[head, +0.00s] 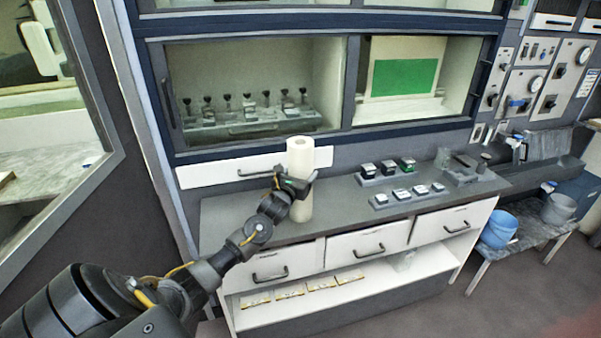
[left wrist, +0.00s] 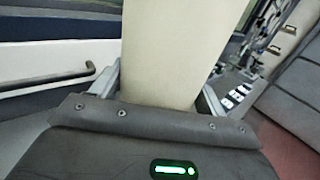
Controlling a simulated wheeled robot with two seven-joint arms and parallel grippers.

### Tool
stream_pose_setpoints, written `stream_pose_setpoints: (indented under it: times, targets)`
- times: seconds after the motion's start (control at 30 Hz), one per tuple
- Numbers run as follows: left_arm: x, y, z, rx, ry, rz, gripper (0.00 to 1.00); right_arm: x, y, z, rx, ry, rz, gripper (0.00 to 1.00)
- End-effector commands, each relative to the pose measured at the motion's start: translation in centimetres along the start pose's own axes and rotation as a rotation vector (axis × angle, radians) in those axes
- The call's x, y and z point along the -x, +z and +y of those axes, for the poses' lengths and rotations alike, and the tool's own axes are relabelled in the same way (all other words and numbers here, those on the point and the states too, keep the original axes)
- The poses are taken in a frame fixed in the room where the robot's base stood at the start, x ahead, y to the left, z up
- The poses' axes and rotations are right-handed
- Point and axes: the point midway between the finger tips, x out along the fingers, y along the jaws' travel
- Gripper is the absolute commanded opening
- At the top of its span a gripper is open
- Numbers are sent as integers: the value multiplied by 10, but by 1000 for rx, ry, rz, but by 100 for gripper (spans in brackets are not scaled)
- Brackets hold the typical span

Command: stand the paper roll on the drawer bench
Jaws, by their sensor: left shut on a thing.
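The paper roll (head: 300,158) is a tall off-white cylinder, upright at the left part of the drawer bench (head: 240,222). My left gripper (head: 297,187) is shut around its middle. In the left wrist view the paper roll (left wrist: 170,50) stands between the two fingers of my left gripper (left wrist: 165,95). The roll's lower end is at or just above the grey bench top; I cannot tell whether it touches. The bench has white drawers with dark handles. My right gripper is not in view.
Black-topped blocks (head: 387,168) and a row of small white-topped blocks (head: 408,194) stand on the bench to the right. The bench top left of the roll is clear. A glass-fronted cabinet (head: 250,141) rises behind.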

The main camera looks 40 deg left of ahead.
Motion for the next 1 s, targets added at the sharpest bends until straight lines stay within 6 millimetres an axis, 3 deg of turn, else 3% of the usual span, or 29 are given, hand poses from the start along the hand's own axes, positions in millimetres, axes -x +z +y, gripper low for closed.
stream_pose_setpoints:
  times: [0.23, 0.27, 0.4, 0.77, 1.0]
  targets:
    - [0, 0, 0, 1, 0, -6, 26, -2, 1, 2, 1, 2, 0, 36]
    - [0, -2, 0, 0, 0, 1, 77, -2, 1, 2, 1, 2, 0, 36]
    - [0, -2, 0, 0, 0, 1, 95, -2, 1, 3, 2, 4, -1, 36]
    - [2, -1, 0, -1, 0, 1, 96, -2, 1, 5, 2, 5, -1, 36]
    - [38, -4, 0, -2, -3, 2, 96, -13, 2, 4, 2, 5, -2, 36]
